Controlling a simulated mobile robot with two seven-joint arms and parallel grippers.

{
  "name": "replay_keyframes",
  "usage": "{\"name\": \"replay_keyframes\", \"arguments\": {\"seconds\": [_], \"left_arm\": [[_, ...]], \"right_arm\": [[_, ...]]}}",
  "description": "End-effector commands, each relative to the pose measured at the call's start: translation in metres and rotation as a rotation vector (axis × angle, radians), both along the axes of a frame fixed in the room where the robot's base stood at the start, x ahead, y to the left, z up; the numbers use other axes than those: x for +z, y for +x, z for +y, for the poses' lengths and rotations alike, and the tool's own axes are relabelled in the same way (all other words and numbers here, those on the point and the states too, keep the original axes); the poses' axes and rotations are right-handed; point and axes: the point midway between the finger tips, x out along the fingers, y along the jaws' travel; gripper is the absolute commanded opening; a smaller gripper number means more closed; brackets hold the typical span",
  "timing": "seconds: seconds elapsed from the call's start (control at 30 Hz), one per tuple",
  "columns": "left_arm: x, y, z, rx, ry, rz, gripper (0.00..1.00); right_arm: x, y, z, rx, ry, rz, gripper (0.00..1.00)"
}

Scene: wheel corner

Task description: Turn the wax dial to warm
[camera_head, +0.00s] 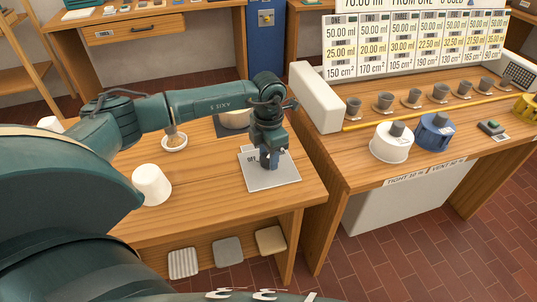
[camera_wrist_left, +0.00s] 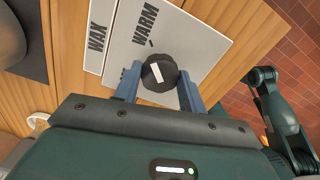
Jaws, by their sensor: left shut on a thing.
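The wax dial (camera_wrist_left: 166,61) is a dark round knob with a white mark on its top, on a pale plate (camera_wrist_left: 196,45). The plate also shows in the head view (camera_head: 272,181), lying on the wooden table. A "WARM" label with a short tick is printed beyond the knob, and a "WAX" label is beside it. A second word on the plate is partly covered. My left gripper (camera_head: 268,163) points down at the plate; in the wrist view its blue fingers (camera_wrist_left: 160,76) are shut on the dial from both sides. My right gripper does not show.
A white cup (camera_head: 151,184) stands on the table (camera_head: 215,215) to the left. A small white dish (camera_head: 174,143) and a round pot (camera_head: 234,118) are behind. A second bench (camera_head: 350,165) at right holds white and blue round containers and several small cups.

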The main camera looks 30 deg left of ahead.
Motion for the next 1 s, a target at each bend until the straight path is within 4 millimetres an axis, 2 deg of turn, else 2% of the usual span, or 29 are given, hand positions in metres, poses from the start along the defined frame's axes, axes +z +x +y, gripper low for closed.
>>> {"name": "replay_keyframes", "arguments": {"seconds": [0.37,0.4,0.63,0.87,1.0], "left_arm": [[0.0022,0.0017,0.0004,-0.006,0.000,-0.007,0.18],[0.0022,0.0016,0.0003,-0.006,0.000,-0.007,0.43],[0.0012,0.0009,0.0001,-0.005,0.000,-0.004,0.62],[0.0009,0.0004,0.0000,-0.005,0.000,-0.002,0.63],[0.0095,0.0009,-0.0002,-0.005,-0.001,-0.003,0.63]], "right_arm": [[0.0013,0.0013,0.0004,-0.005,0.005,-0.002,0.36],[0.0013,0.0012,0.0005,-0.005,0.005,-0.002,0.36],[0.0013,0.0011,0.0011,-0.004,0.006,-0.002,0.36],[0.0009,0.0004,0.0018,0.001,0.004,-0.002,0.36],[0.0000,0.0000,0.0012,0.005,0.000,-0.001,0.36]]}}
